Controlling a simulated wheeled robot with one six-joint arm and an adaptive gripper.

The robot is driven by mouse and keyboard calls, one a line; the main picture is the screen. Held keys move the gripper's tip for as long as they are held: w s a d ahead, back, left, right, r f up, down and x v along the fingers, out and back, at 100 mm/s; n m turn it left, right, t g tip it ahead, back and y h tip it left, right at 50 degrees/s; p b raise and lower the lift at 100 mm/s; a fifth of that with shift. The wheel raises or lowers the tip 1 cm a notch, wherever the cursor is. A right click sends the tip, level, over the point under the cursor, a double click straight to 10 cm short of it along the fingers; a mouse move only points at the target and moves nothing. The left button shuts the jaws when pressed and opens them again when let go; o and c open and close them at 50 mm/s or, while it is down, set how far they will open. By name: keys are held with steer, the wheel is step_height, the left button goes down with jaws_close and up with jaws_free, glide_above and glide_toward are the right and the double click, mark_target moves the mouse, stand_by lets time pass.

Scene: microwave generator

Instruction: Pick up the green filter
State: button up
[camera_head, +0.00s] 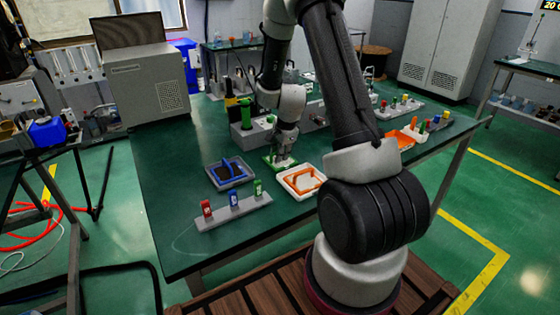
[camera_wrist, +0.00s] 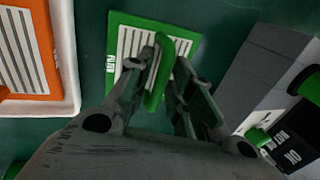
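The green filter (camera_wrist: 118,45) is a flat green frame with pale slats and a raised green handle (camera_wrist: 160,72). In the wrist view my gripper (camera_wrist: 160,75) has its two fingers drawn in close on either side of this handle, and looks shut on it. The fingers hide the near part of the frame. In the head view my gripper (camera_head: 281,157) points down at the green filter (camera_head: 268,160), which shows only partly on the table, behind the orange filter's tray. Whether the filter is raised off the table cannot be told.
An orange filter (camera_head: 303,182) in a white tray and a blue filter (camera_head: 229,172) in a dark tray lie close by. A grey stand (camera_head: 235,212) with red, blue and green pieces is in front. A grey box (camera_wrist: 262,65) stands right of the filter. Bare table (camera_head: 165,190) lies left.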

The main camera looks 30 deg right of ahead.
steer(key=shift+c, duration=0.5)
jaws_close()
